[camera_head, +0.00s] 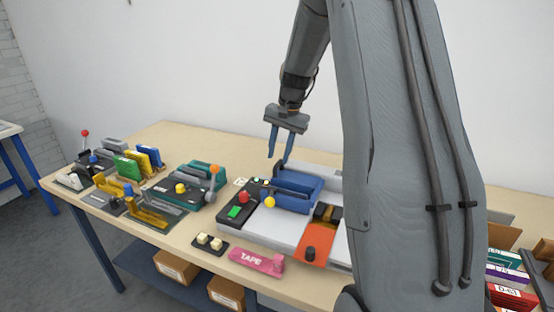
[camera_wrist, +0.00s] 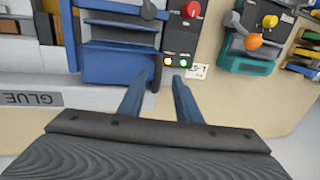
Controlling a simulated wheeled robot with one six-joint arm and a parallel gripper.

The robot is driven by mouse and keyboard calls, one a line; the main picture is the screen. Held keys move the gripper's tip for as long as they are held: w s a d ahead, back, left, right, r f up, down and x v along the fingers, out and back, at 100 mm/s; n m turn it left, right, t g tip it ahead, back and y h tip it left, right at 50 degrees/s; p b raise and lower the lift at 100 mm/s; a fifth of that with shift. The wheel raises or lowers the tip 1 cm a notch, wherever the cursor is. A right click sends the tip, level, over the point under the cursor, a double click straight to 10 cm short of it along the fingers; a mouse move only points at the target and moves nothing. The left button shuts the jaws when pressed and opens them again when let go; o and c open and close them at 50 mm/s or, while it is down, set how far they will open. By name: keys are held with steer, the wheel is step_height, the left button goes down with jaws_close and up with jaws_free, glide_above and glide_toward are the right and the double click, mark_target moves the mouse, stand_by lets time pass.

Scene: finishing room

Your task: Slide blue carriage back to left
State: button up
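The blue carriage (camera_head: 300,197) sits on the pale grey machine (camera_head: 283,228), close beside the dark control panel at the machine's left end. My arm hides the machine's right part. In the wrist view the blue carriage (camera_wrist: 112,68) is left of centre. My gripper (camera_head: 278,159) is above the back edge of the carriage near its left end, fingers pointing down. In the wrist view my gripper (camera_wrist: 158,84) has one finger near the carriage's corner and the other near the panel's lights. Contact cannot be told.
The control panel (camera_wrist: 180,38) has a red knob and small lights. A yellow ball knob (camera_head: 269,202) stands at the carriage's front left. A teal device (camera_head: 204,173) with an orange-topped lever stands left. Pink tape (camera_head: 257,262) and an orange plate (camera_head: 311,246) are in front.

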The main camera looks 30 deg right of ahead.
steer(key=shift+s+d+r+b, duration=0.1)
steer(key=shift+s+r+b, duration=0.1)
steer(key=shift+r, duration=0.7)
steer(key=shift+s+d+r+b, duration=0.1)
steer(key=shift+r+b, duration=0.05)
steer(key=shift+r, duration=0.75)
steer(key=shift+s+d+r+b, duration=0.1)
steer(key=shift+r+b, duration=0.1)
steer(key=shift+r, duration=0.7)
steer(key=s+a+f+n, duration=0.5)
steer(key=s+a, duration=0.4)
steer(key=s, duration=0.3)
steer(key=s+a+f+n+h, duration=0.1)
steer(key=s+a+f+n, duration=0.4)
steer(key=s, duration=0.8)
steer(key=shift+s+a+f, duration=0.15)
steer(key=shift+s+a, duration=0.15)
steer(key=shift+a, duration=1.6)
